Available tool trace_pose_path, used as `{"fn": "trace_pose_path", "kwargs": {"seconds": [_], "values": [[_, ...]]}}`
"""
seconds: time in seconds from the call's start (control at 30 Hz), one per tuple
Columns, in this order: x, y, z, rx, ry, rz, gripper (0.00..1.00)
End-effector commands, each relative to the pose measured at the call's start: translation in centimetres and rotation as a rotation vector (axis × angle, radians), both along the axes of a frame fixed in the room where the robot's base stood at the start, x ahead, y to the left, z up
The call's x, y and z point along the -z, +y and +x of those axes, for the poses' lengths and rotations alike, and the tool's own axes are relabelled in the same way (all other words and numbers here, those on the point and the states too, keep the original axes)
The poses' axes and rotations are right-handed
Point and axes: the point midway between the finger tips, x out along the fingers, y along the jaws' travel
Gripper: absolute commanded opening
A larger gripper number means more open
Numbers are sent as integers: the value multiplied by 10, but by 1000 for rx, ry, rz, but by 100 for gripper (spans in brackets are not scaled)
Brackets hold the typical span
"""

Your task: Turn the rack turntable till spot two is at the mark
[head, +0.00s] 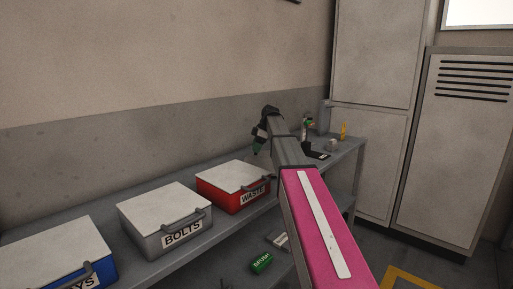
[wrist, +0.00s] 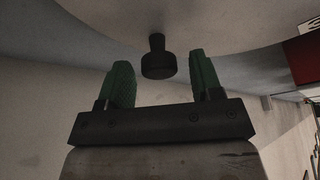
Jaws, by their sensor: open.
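My gripper (head: 259,142) is at the end of my raised arm, over the far part of the grey bench in the head view. In the wrist view, its two green fingers (wrist: 160,76) are apart with nothing held. A dark knob (wrist: 157,66) on a short stem shows between the fingertips, with a gap on each side; I cannot tell its depth. The stem meets a large pale round-edged surface (wrist: 225,18), which may be the rack turntable. The turntable cannot be made out in the head view, where my arm covers part of the bench.
On the bench (head: 110,241) stand a red WASTE box (head: 217,196), a grey BOLTS box (head: 147,228) and a blue box (head: 104,272). A green BRUSH item (head: 262,263) is lower down. Small items, including a yellow one (head: 344,130), stand at the far end. Lockers (head: 455,150) are at right.

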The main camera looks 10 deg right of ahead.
Motion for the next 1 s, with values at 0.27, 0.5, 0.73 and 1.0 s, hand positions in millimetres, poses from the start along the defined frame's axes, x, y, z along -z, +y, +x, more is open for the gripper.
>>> {"fn": "trace_pose_path", "kwargs": {"seconds": [0.27,0.5,0.73,1.0], "values": [[-25,-10,0,1,-2,0,59],[-67,-28,-2,1,-2,0,59],[-94,-39,-4,0,0,0,59],[-100,-41,-4,0,0,0,59]]}}
